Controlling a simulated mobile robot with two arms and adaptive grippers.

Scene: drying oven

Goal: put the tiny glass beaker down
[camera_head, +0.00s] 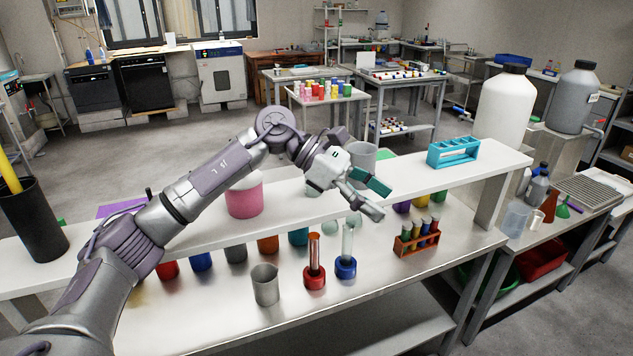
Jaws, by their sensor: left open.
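My left gripper (379,201) reaches in over the white raised shelf, with its fingers apart and pointing right and down. I see nothing held between them. A grey, see-through beaker (362,155) stands upright on the shelf just behind the gripper, its lower part hidden by the hand. Another small clear beaker (265,285) stands upright on the lower bench top, well to the left of and below the gripper. I cannot tell which of them is the tiny glass beaker. My right gripper is out of view.
Below stand red (314,275) and blue (346,267) based cylinders and a brown tube rack (417,240). The shelf has bare room right of the gripper.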

